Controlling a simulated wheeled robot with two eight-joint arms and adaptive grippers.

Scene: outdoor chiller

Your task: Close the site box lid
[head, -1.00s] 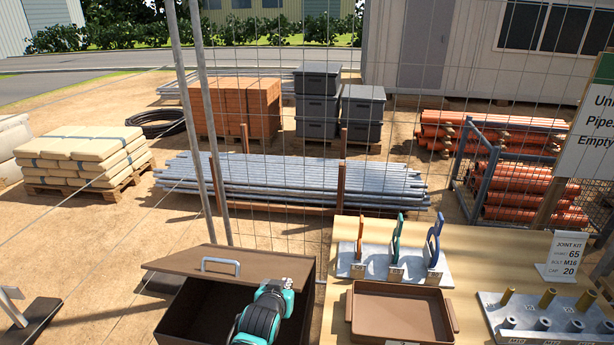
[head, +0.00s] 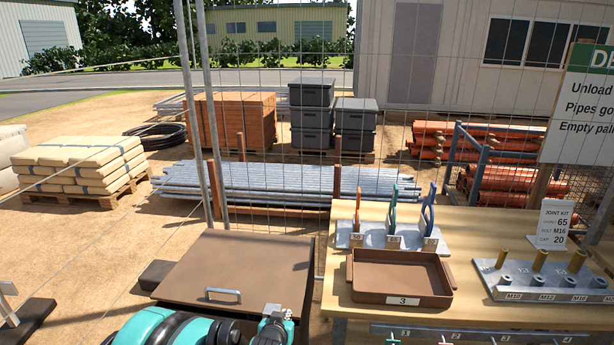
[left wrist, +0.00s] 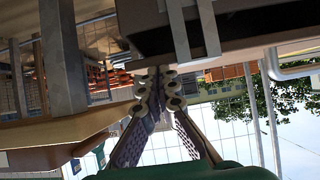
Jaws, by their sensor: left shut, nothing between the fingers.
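The site box lid (head: 235,262) is a flat brown panel with a silver handle (head: 225,296) near its front edge. It lies over the site box at the lower middle of the head view, and no opening shows. Whether it rests fully on the rim I cannot tell. My left gripper (head: 272,311) is at the lid's front edge, right of the handle, with my teal arm hiding the box front. In the left wrist view its fingers (left wrist: 163,76) are together with nothing between them. My right gripper is not in view.
A wooden table (head: 470,225) stands right of the box, with a brown tray (head: 401,302), tool rack (head: 390,240) and a metal block with posts (head: 535,278). A wire mesh fence with upright poles (head: 206,120) stands behind the box.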

